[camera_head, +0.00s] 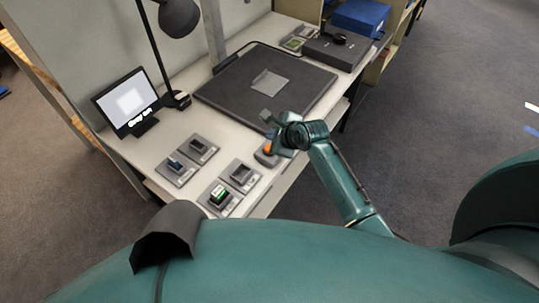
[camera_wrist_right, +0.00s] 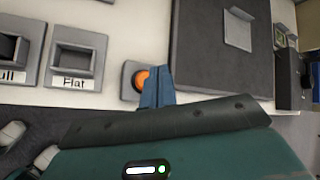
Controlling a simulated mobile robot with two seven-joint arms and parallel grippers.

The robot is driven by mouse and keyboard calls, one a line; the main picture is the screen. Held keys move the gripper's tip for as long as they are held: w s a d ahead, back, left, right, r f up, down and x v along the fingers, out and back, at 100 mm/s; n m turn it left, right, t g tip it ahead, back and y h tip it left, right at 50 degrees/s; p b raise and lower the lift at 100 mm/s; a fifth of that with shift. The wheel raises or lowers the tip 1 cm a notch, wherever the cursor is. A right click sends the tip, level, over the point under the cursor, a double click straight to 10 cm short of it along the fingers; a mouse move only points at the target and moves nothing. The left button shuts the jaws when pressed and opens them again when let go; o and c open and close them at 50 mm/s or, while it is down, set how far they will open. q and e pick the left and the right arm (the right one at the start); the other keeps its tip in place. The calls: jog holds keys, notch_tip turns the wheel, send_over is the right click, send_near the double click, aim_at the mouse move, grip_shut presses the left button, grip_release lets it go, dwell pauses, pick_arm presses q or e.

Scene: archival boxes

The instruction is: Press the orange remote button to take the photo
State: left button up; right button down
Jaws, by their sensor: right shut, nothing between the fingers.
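The orange remote button (camera_head: 267,148) sits in a grey housing near the front edge of the desk, partly hidden by my right gripper. In the right wrist view the orange button (camera_wrist_right: 142,81) shows as a round cap on its grey base. My right gripper (camera_wrist_right: 157,72) is shut and empty. Its blue fingers cover the right part of the button in that view. I cannot tell whether they touch it. In the head view my right gripper (camera_head: 276,143) is right at the button. My left gripper is not in view.
A dark board (camera_head: 225,94) with a pale piece (camera_head: 270,82) lies behind. A small monitor (camera_head: 127,101) and a lamp (camera_head: 178,18) stand at the left. A dark box (camera_head: 338,50) is at the back right.

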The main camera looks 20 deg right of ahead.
aim_at(267, 145)
jog(key=shift+f, duration=1.25)
jog(key=shift+f, duration=0.1)
dwell(1.1)
jog(key=shift+f, duration=0.3)
jog(key=shift+f, duration=0.55)
dwell(0.8)
jog(key=shift+r, duration=0.1)
jog(key=shift+r+p, duration=0.8)
jog(key=shift+p, duration=0.2)
